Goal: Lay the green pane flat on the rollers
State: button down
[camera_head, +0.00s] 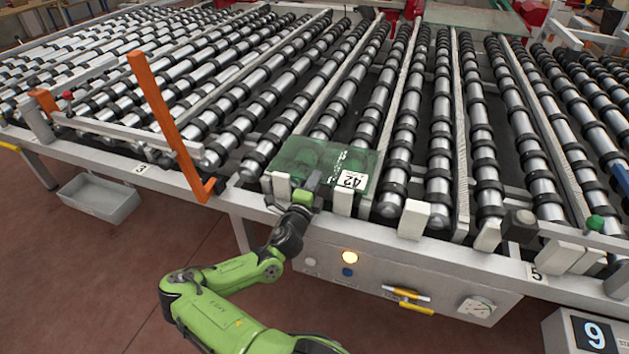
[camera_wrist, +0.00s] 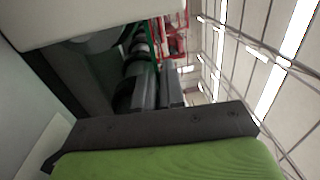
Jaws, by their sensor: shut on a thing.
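The green pane (camera_head: 322,152) is a see-through dark green rectangle with a white "42" label on its front right part. In the head view it is over the front ends of the rollers (camera_head: 440,140), near the table's front rail. It looks roughly level, but I cannot tell whether it touches the rollers. My gripper (camera_head: 311,184) is at the pane's front edge, left of the label, and is shut on the pane. In the wrist view the fingers (camera_wrist: 160,92) are close together; the grip itself is hard to make out there.
An orange upright bar (camera_head: 165,115) stands left of the pane. Pale blocks (camera_head: 414,220) line the front rail. A control panel (camera_head: 390,285) with a lit yellow button hangs below. A grey bin (camera_head: 100,200) hangs at left. The rollers behind the pane are clear.

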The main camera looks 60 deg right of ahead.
jog(key=c, duration=1.1)
grip_release()
jog(key=shift+c, duration=0.2)
jog(key=shift+f+p, duration=0.25)
jog(key=shift+p, duration=0.05)
jog(key=shift+a, duration=0.15)
jog(key=s+a+p, duration=0.1)
jog(key=a+p, duration=0.1)
jog(key=a, duration=0.8)
jog(key=shift+s+a, duration=0.35)
dwell(0.7)
